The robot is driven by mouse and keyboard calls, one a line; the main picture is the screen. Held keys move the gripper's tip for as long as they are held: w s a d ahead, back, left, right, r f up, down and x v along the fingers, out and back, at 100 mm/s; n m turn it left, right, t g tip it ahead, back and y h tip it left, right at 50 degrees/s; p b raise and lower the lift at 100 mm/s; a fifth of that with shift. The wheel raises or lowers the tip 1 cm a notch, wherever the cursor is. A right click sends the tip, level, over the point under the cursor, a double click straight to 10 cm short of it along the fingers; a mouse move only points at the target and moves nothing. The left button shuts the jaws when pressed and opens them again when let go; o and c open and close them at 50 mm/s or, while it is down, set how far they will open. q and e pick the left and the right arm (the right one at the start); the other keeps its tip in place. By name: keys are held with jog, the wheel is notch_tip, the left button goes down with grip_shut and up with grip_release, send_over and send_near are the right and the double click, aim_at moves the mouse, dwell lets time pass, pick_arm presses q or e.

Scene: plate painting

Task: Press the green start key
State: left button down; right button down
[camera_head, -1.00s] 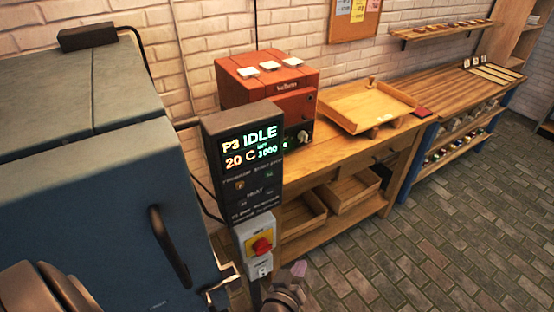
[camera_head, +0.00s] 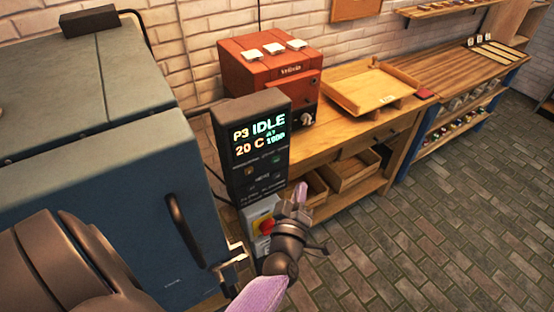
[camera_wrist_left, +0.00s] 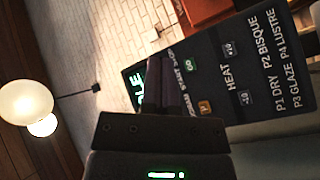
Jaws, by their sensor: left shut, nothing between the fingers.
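The kiln controller panel (camera_head: 252,150) stands upright beside the blue kiln, its display reading P3 IDLE and 20 C. The green start key (camera_wrist_left: 190,65), lettered GO, shows on the panel in the left wrist view; in the head view it is a small green mark (camera_head: 276,160) below the display. My left gripper (camera_head: 300,193) is shut and empty, in front of the panel's lower right side and below the green key. In the left wrist view its dark fingers (camera_wrist_left: 160,75) point toward the panel, close to the green key's left. Contact cannot be told.
An orange P key (camera_wrist_left: 205,107) and two grey temperature keys sit near the green key. A red rotary switch (camera_head: 267,227) on a yellow plate is below the panel. The blue kiln (camera_head: 90,190) is at left. A wooden bench (camera_head: 340,140) with a red box (camera_head: 262,75) stands behind.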

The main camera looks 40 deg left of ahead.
aim_at(276, 159)
pick_arm(q)
jog(key=shift+w+a+b, duration=0.25)
jog(key=shift+w+a, duration=0.2)
jog(key=shift+a, duration=0.65)
jog(key=shift+w+a+b, duration=0.25)
jog(key=shift+w+a, duration=0.25)
jog(key=shift+a, duration=0.6)
jog(key=shift+w+a+b, duration=0.25)
jog(key=shift+w+a, duration=0.2)
jog(key=shift+a, duration=0.65)
jog(key=shift+a, duration=0.1)
jog(key=shift+w+a, duration=0.15)
jog(key=shift+a, duration=0.15)
jog(key=shift+w+a, duration=0.15)
jog(key=shift+a, duration=0.15)
jog(key=shift+s+d, duration=0.3)
jog(key=shift+d, duration=0.4)
jog(key=shift+d, duration=0.1)
